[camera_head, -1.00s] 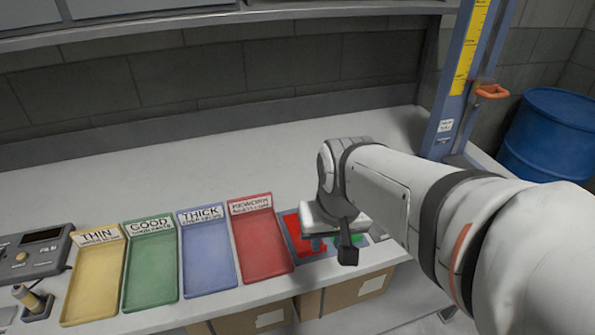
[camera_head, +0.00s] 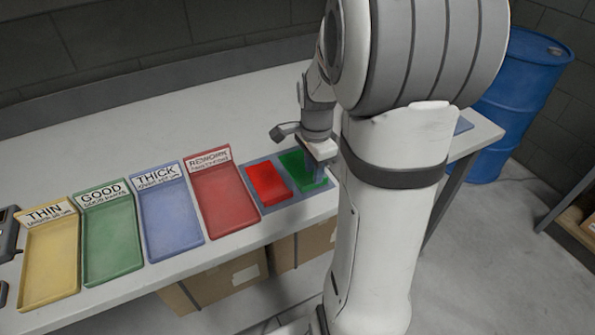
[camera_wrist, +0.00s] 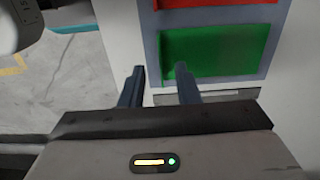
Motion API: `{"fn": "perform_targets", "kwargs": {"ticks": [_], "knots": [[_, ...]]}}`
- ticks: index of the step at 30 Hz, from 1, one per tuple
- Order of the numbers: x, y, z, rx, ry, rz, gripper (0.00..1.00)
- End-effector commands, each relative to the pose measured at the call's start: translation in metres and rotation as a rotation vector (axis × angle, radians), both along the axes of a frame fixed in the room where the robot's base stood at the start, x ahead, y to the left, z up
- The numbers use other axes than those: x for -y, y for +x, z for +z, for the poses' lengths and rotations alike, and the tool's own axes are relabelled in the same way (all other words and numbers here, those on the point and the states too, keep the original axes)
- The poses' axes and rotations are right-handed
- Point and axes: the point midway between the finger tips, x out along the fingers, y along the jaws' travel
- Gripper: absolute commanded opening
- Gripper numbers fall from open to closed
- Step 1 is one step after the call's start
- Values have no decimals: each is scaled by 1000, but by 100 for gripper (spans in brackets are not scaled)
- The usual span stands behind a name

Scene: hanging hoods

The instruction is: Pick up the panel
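A flat green panel (camera_head: 297,168) and a flat red panel (camera_head: 267,183) lie side by side on a blue-grey mat (camera_head: 250,162) at the bench's front edge. My gripper (camera_head: 318,172) is over the right end of the green panel and hides part of it. Whether a finger touches the panel I cannot tell. The red panel (camera_wrist: 215,3) shows at the top.
Yellow (camera_head: 50,270), green (camera_head: 110,240), blue (camera_head: 172,225) and red (camera_head: 225,203) labelled trays line the bench left of the mat. Cardboard boxes (camera_head: 222,282) stand beneath. A blue barrel (camera_head: 515,110) is at the right. The bench behind the trays is clear.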

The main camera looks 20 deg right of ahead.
Motion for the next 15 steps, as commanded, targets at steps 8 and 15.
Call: {"fn": "perform_targets", "kwargs": {"ticks": [8, 15], "knots": [[-3, 0, -37, -2, 1, 2, 29], [-4, 0, -38, 0, 0, 2, 29]]}}
